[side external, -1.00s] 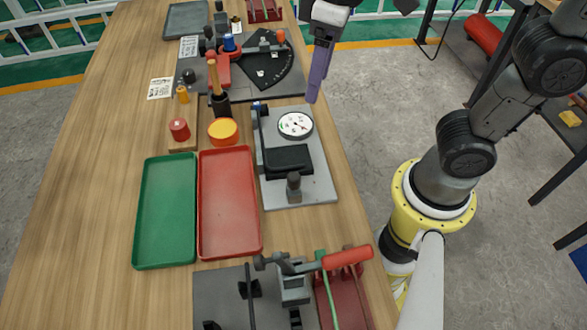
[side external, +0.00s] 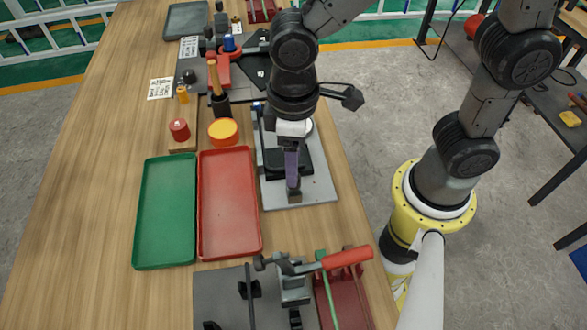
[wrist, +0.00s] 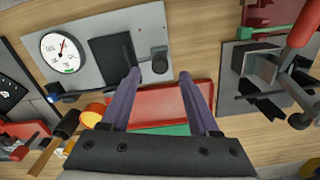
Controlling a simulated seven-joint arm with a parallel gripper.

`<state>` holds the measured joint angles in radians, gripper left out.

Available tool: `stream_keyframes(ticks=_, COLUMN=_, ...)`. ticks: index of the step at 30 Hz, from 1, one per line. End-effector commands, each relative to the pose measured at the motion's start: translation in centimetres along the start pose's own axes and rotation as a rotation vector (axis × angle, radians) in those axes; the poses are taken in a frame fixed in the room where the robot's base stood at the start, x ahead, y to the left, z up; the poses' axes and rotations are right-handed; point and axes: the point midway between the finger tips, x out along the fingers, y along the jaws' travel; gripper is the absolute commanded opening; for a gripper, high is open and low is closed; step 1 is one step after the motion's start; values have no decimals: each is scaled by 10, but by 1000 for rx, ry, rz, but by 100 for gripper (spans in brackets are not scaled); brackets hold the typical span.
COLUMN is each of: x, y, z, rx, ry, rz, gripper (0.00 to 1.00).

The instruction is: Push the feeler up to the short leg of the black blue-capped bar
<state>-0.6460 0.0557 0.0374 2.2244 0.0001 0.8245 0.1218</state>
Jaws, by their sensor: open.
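A grey gauge plate (side external: 325,190) carries a white dial (wrist: 61,52), a flat black block (wrist: 110,50) and a dark upright knob (side external: 293,196) at its near end. The knob, seemingly the feeler's handle, also shows in the wrist view (wrist: 159,60). The black bar (side external: 259,150) lies along the plate's left edge; its blue cap (wrist: 51,98) shows in the wrist view. I cannot make out its short leg. My gripper (wrist: 159,75) is open, with purple fingers pointing down. Its tips are close to the knob, which appears between them in the wrist view; contact is unclear.
A red tray (side external: 230,242) and a green tray (side external: 165,255) lie left of the plate. A clamp fixture with a red handle (side external: 348,257) stands nearer the camera. An orange-topped round part (side external: 223,130) and a dark holder sit near the plate's far left corner.

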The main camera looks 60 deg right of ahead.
Motion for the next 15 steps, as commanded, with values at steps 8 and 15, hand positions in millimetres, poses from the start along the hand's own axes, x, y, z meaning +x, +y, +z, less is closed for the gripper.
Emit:
stream_keyframes(ticks=8, x=32, y=0, z=0, rx=0, ry=-2, rz=0, gripper=62)
stream_keyframes(ticks=15, x=36, y=0, z=0, rx=0, ry=1, rz=0, gripper=62)
